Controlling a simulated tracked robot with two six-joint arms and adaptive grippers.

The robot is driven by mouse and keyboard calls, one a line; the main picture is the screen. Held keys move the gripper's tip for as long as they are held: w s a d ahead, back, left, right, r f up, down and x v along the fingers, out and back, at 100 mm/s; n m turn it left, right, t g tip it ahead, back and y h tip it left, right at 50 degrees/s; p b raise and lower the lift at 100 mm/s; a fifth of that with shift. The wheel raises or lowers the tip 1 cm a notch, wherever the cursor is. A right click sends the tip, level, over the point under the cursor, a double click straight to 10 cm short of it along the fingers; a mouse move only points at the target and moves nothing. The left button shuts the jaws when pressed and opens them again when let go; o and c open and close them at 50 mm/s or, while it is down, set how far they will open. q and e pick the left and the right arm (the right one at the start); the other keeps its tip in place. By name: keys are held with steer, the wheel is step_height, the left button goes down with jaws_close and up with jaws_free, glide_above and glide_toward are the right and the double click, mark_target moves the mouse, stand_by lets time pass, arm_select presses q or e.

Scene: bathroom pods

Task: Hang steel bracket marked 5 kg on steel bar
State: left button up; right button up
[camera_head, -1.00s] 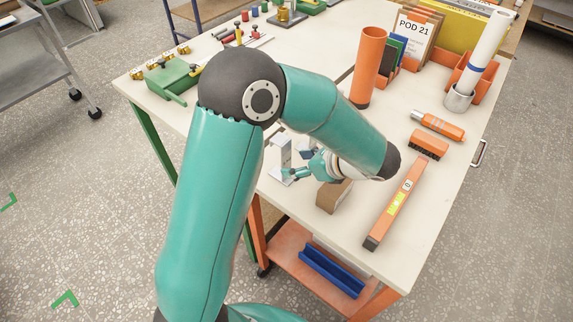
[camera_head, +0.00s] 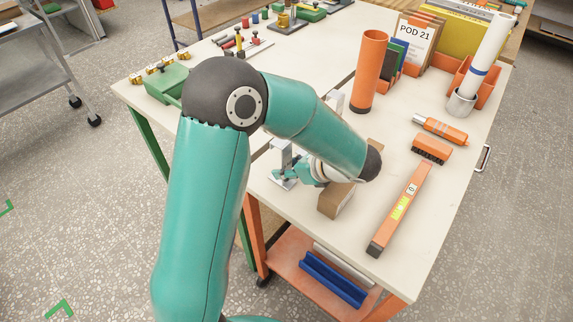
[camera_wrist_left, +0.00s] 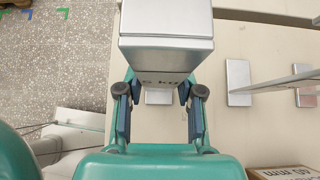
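The steel bracket (camera_head: 283,156) stands on the table near its left front edge, with a flat base plate. In the left wrist view its grey top (camera_wrist_left: 166,40) fills the upper middle and shows "5 kg" on its lower edge. My left gripper (camera_head: 281,174) is low beside the bracket. In the wrist view its fingers (camera_wrist_left: 159,98) are spread to either side with a gap between them; the fingertips are partly hidden by the bracket top. A thin steel bar (camera_wrist_left: 280,84) with flat plates shows at the right of the wrist view. My right gripper is out of view.
A brown box (camera_head: 334,200) lies close to the left gripper. A spirit level (camera_head: 400,208), brush (camera_head: 431,148) and orange tube (camera_head: 369,72) stand or lie to the right. Below is an orange shelf with a blue rail (camera_head: 333,279).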

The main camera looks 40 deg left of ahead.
mark_target(288, 160)
arm_select(q)
jaws_close()
steer(key=shift+r+p, duration=1.3)
steer(key=shift+r, duration=0.25)
